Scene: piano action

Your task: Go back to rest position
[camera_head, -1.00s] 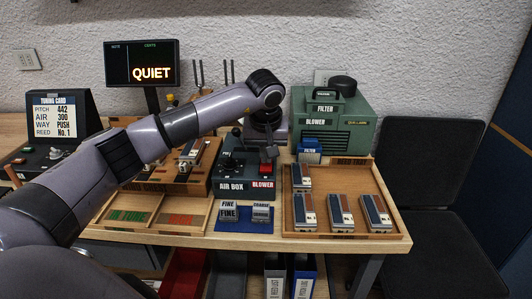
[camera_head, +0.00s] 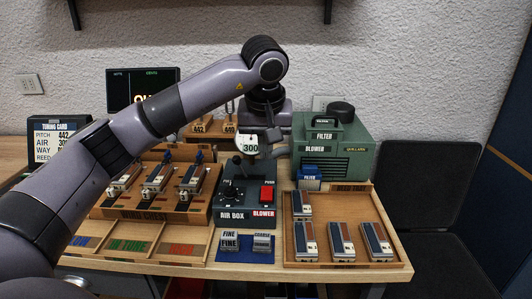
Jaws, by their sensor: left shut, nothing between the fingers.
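My left arm reaches in from the left and bends down at the wrist above the bench. My left gripper (camera_head: 276,147) is shut and empty. In the picture it lies just above the air box (camera_head: 246,212) with its red blower button (camera_head: 266,193) and black lever, beside a round gauge reading 300 (camera_head: 249,146). It looks apart from the button, though the exact gap is hard to judge. My right gripper is out of view.
A wooden tray (camera_head: 377,217) with several reed blocks stands at right, the green blower (camera_head: 336,150) behind it. The wind chest (camera_head: 143,214) holds several blocks at left. A blue mat (camera_head: 233,257) carries two grey blocks. My arm partly covers the monitor (camera_head: 117,88).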

